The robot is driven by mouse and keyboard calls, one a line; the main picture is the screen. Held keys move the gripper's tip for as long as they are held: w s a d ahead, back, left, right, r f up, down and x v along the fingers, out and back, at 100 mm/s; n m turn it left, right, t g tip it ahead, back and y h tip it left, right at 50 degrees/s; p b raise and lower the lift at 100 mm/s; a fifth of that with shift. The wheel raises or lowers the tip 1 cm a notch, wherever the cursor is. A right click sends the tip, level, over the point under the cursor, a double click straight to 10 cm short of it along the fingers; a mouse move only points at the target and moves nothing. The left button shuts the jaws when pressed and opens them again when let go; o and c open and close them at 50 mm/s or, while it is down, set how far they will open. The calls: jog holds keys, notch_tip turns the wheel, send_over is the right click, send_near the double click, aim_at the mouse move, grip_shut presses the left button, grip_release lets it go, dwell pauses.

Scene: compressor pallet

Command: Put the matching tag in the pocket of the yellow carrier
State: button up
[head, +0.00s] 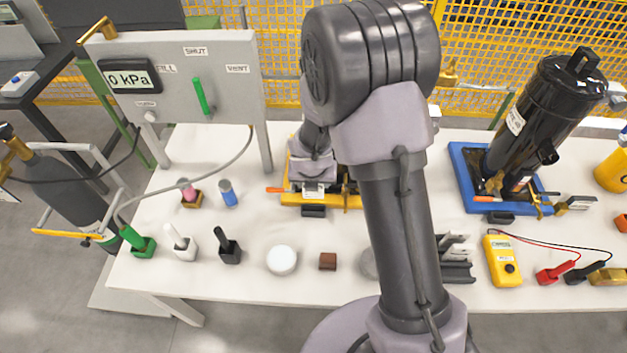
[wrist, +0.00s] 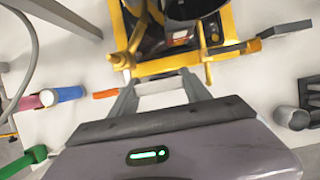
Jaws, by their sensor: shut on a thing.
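The yellow carrier (head: 291,198) stands near the middle of the table in the head view, partly hidden by my arm. Its yellow frame (wrist: 188,65) fills the top middle of the wrist view, with a dark unit (wrist: 178,38) inside it. My gripper (wrist: 162,90) is at the carrier's near side. It is shut on a pale flat piece, seemingly the tag (wrist: 162,88), held between the two grey fingers. Whether the tag touches the carrier, any writing on it, and the pocket itself cannot be made out.
A blue carrier (head: 464,178) with a black compressor (head: 537,112) stands at the right. A grey panel (head: 185,75) reading 0 kPa stands at the left.

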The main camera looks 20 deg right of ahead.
aim_at(313, 197)
jog(key=shift+f+b, duration=4.05)
jog(key=shift+f, duration=0.3)
jog(key=shift+f+b, duration=0.65)
jog(key=o, duration=1.4)
jog(key=c, duration=0.3)
jog(key=shift+r, duration=0.1)
jog(key=shift+c, duration=0.2)
notch_tip(313, 197, up, 7)
jog(key=p, duration=0.7)
